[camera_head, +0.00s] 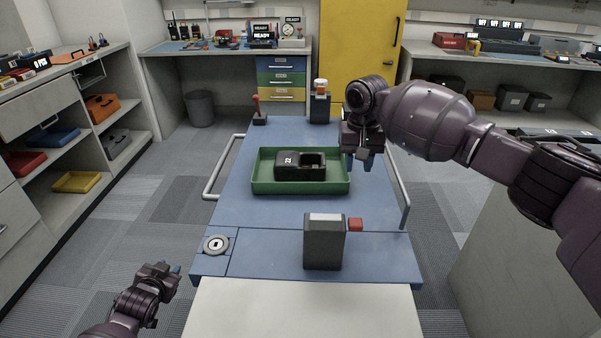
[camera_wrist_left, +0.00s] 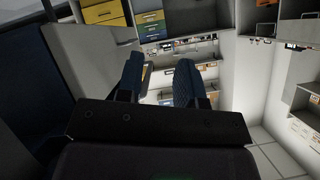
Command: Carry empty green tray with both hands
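The green tray (camera_head: 262,187) lies on the blue top of the cart in the head view. It is not empty: a black device with an open slot (camera_head: 288,170) sits in it. My right gripper (camera_head: 358,163) points down at the tray's right end. Its blue fingertips are apart, one near the right wall and one further right; contact with the wall cannot be told. My left gripper (camera_head: 172,271) is low at the left, beside the cart and well away from the tray. In the left wrist view its fingers (camera_wrist_left: 160,78) are apart with nothing between them.
A dark grey box (camera_head: 323,244) and a small red block (camera_head: 355,224) stand in front of the tray. A red-handled item (camera_head: 259,111) and another dark device (camera_head: 320,105) stand behind it. Cart handles (camera_head: 219,172) flank both sides. Shelves (camera_head: 75,150) line the left.

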